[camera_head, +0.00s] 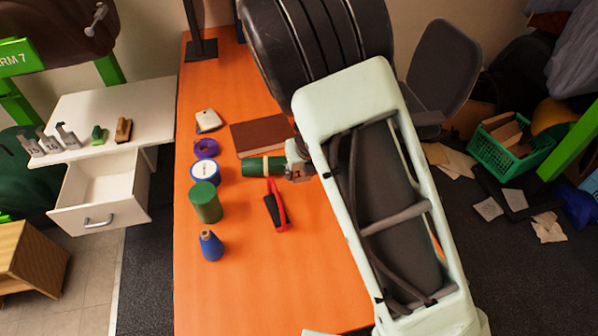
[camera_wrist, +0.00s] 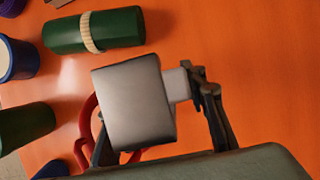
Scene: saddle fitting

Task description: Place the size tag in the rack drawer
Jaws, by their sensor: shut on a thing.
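The size tag (camera_head: 295,152) is a grey metal piece held in my gripper (camera_head: 303,163) above the orange workbench. In the wrist view, the tag (camera_wrist: 135,103) shows its broad, plain grey face, with a narrower pale part at its right. My gripper (camera_wrist: 165,105) is shut on it; the tag hides part of the left finger. The rack drawer (camera_head: 122,207) is at the left under a white top, pulled open, and its visible inside looks empty. My gripper is well to the right of the drawer.
On the workbench (camera_head: 300,270) are a green roll (camera_head: 255,167), a green spool (camera_head: 206,203), a blue cone (camera_head: 211,246) and red-handled pliers (camera_head: 276,205). The white rack top (camera_head: 140,100) bears several grey tags (camera_head: 68,136) and a brown brush (camera_head: 123,130).

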